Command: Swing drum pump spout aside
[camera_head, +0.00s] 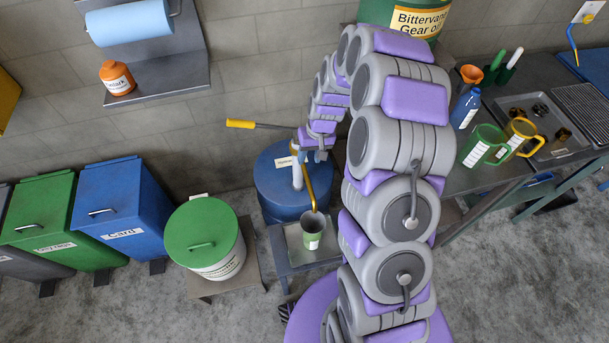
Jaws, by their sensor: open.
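The blue drum (272,197) stands against the wall in the middle, with a pump on top. The pump has a white upright pipe (297,178) and a lever with a yellow grip (240,124) pointing left. Its curved yellow spout (310,187) comes down toward the front, its end over or at the mouth of a green-grey cup with a white label (313,232). My gripper (305,157) is small and partly hidden by my arm, at the pump head just above the spout. It is open; I cannot tell whether it touches the pump.
The cup stands on a tray on a low stand (292,258). A white bin with a green lid (205,240) is on the left, beside blue and green bins. A bench with jugs (483,145) and a metal tray is on the right.

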